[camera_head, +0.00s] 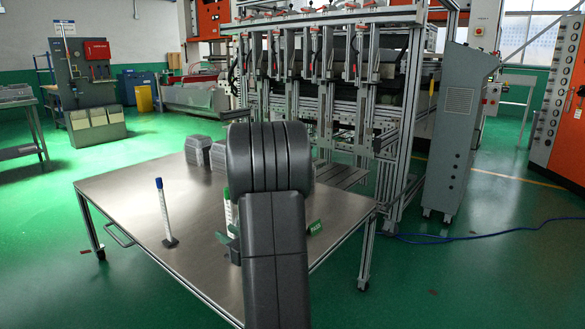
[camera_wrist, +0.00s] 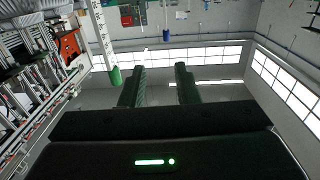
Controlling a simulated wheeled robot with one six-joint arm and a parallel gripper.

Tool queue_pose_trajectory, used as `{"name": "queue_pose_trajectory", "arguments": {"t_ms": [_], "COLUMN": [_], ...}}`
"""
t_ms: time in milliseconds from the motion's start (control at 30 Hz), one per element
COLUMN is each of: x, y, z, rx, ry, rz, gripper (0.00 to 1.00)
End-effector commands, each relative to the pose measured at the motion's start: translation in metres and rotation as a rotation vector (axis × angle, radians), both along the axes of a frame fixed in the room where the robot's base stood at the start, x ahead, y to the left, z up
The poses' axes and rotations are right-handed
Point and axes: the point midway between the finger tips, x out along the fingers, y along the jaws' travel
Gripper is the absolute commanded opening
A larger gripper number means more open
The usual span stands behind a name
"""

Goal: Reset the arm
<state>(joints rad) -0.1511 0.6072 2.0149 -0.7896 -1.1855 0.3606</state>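My gripper (camera_wrist: 160,68) shows in the wrist view with its two dark fingers apart and nothing between them. In the head view my arm stands over the table's front middle and hides most of the gripper. Stacks of grey foil trays (camera_head: 197,151) stand on the metal table (camera_head: 125,194) behind my arm, the right one partly covered by it. A tray-like grey shape (camera_wrist: 38,7) also shows at the top left of the wrist view, which appears upside down.
A blue-capped marked post (camera_head: 163,208) stands on the table's left. A large machine frame (camera_head: 340,90) rises behind the table. The table's left front is clear.

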Motion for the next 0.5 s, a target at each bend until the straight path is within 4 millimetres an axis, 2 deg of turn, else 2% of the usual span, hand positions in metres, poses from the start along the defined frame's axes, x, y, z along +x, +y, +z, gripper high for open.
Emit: {"name": "queue_pose_trajectory", "arguments": {"t_ms": [33, 200, 500], "x": [-0.007, -0.017, -0.022], "y": [-0.011, -0.027, -0.035], "z": [0.007, 0.008, 0.008], "rx": [0.002, 0.002, 0.001], "ry": [-0.001, -0.001, -0.002], "rz": [-0.007, -0.005, -0.002], "gripper": [0.29, 0.29, 0.29]}}
